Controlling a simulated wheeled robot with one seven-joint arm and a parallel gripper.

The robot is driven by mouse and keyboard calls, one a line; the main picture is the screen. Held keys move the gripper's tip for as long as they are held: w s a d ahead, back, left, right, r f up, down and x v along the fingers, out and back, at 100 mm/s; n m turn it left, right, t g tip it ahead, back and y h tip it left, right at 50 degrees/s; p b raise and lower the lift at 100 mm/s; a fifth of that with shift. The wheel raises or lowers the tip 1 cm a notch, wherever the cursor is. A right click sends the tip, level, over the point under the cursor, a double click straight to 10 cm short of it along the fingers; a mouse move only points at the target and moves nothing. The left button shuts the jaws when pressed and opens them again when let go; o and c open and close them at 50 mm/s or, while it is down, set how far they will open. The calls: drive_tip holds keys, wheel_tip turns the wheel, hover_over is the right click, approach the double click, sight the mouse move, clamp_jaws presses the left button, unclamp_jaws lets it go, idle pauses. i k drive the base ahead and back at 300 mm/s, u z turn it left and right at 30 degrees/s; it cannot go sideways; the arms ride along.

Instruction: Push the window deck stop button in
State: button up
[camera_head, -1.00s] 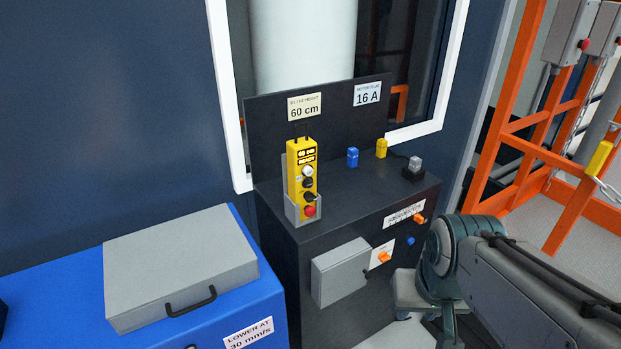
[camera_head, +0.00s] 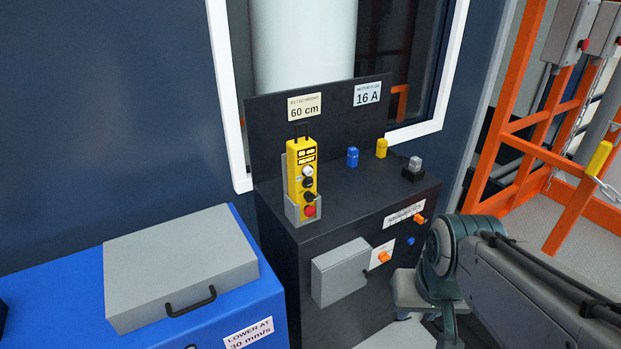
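Two grey boxes hang on the orange frame at the upper right. The left box (camera_head: 571,28) has a red button (camera_head: 584,45) on its front. The other box (camera_head: 605,30) has a red button partly cut off by the picture's right edge. A yellow control pendant (camera_head: 301,165) stands in a grey holder on the dark cabinet, with a red button (camera_head: 309,211) at its lower end. I cannot tell from labels which red button is the window deck stop. My arm shows at the lower right, in front of the cabinet's right side; my gripper is not visible.
The dark cabinet (camera_head: 270,205) carries blue, yellow and grey plugs, with orange knobs on its front. A blue cabinet (camera_head: 262,291) with a grey case (camera_head: 180,265) stands at lower left. An orange frame (camera_head: 525,75) with a chain and yellow-ended bar stands at right.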

sight(309, 211)
drive_tip(key=z, duration=0.05)
drive_tip(key=k, duration=0.5)
drive_tip(key=u, duration=1.5)
drive_tip(key=i, duration=0.9)
drive_tip(key=z, duration=2.05)
